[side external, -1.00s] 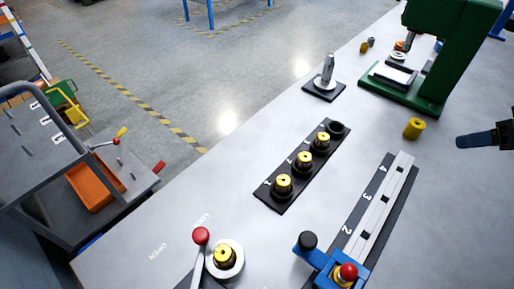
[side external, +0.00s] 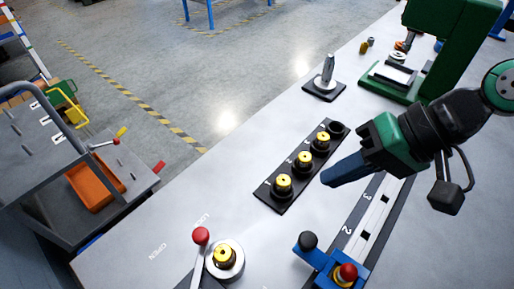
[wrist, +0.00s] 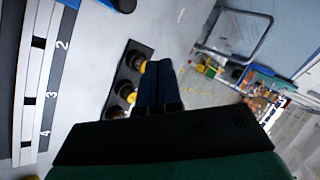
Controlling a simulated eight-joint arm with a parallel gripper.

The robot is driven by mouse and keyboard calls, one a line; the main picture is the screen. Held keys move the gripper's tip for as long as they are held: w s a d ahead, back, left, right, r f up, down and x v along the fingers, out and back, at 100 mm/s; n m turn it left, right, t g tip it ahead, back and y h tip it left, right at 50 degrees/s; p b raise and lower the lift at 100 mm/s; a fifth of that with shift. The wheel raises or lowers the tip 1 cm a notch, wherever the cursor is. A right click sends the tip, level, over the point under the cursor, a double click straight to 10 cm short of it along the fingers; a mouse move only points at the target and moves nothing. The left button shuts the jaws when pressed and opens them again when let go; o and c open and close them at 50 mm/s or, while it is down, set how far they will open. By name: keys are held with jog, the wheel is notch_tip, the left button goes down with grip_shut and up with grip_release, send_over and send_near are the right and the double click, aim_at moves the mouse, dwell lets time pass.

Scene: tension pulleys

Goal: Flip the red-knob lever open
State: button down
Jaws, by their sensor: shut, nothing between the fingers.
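The red-knob lever (side external: 200,237) stands at the bottom of the side external view, beside a round silver mount with a yellow pulley (side external: 224,255). Its knob is just below the "LOCK" lettering on the bench, with "OPEN" lettering further left. The lever's lower end is cut off by the frame edge. My gripper (side external: 326,181) is shut and empty, above the bench to the right of the pulley rack and well apart from the lever. In the wrist view its blue fingers (wrist: 158,68) are together, and the lever does not show.
A black rack (side external: 262,196) holds several yellow pulleys close to my fingers. A numbered rail (side external: 372,213) lies under my arm. A blue fixture (side external: 325,262) with a black knob and a red knob stands right of the lever. A green press (side external: 438,45) stands at the back.

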jog(key=s+a, duration=0.1)
jog(key=s+a+g, duration=0.1)
jog(key=a, duration=0.1)
jog(key=shift+a+y, duration=0.2)
jog(key=shift+y, duration=0.2)
jog(key=shift+f, duration=0.1)
send_near(198, 261)
jog(key=w+d+f, duration=0.1)
jog(key=w+f, duration=0.1)
jog(key=w, duration=0.1)
jog(key=shift+d+f, duration=0.1)
jog(key=shift+d, duration=0.25)
jog(key=a, duration=0.3)
jog(key=shift+a+f, duration=0.1)
jog(key=shift+f, duration=0.25)
jog(key=shift+a, duration=0.45)
